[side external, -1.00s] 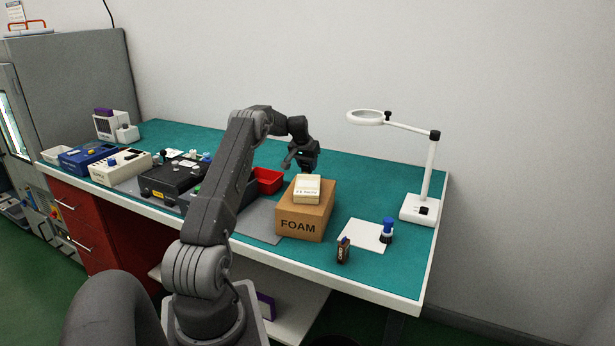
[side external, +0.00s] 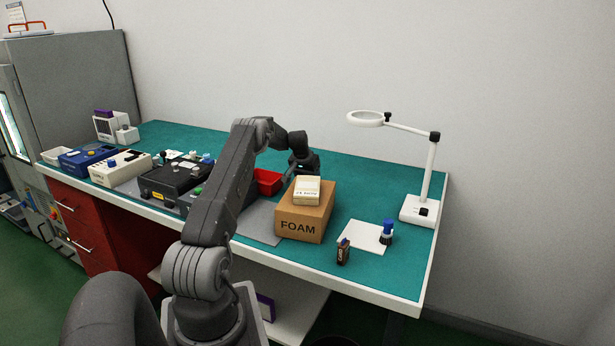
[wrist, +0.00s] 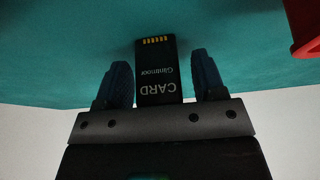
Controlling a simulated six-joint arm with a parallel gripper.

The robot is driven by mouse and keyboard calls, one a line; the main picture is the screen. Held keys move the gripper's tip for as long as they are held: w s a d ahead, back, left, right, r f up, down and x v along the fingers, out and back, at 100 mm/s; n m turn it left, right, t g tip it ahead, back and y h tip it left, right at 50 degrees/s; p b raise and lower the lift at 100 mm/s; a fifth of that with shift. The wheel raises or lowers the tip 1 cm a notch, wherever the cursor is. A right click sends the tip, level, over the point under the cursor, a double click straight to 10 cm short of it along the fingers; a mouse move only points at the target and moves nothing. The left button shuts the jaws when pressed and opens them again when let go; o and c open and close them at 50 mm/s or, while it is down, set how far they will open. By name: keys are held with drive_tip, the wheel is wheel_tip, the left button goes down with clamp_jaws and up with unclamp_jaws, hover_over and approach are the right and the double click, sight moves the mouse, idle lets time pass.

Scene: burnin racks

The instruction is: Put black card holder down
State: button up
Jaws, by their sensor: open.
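The black card holder (wrist: 157,75) shows in the wrist view, with "CARD" lettering and gold contacts at its far end. It lies between the two blue-padded fingers of my gripper (wrist: 160,62), with a gap visible on each side. My gripper is open. In the side external view, my gripper (side external: 304,166) is low over the teal mat, behind the foam box. The card holder cannot be made out there. Whether it touches the mat is hard to tell.
A brown FOAM box (side external: 299,226) with a cream block (side external: 307,190) on top stands just in front of my gripper. A red bin (side external: 267,181) is close on its left. The teal mat (side external: 365,190) is clear to the right, before the magnifier lamp (side external: 420,208).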

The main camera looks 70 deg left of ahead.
drive_tip(key=v, duration=1.2)
drive_tip(key=w+d+r+m, duration=0.15)
drive_tip(key=d+r, duration=0.35)
drive_tip(key=d, duration=0.6)
drive_tip(key=w+d+r+m+t+h, duration=0.15)
drive_tip(key=d+r, duration=0.35)
drive_tip(key=d, duration=0.6)
drive_tip(key=w+d+r+m, duration=0.15)
drive_tip(key=d+r, duration=0.25)
drive_tip(key=d, duration=0.7)
drive_tip(key=s+d+r+m, duration=0.1)
drive_tip(key=s+d, duration=0.3)
drive_tip(key=d, duration=0.3)
drive_tip(key=s+d+m, duration=0.1)
drive_tip(key=s+d, duration=0.2)
drive_tip(key=d, duration=0.5)
drive_tip(key=s+d+f+m+h, duration=0.1)
drive_tip(key=s+d+f+m, duration=0.1)
drive_tip(key=s+d, duration=0.6)
drive_tip(key=s+f+t, duration=0.1)
drive_tip(key=s, duration=0.2)
drive_tip(key=shift+s+f+h, duration=0.2)
drive_tip(key=shift+f+h, duration=0.15)
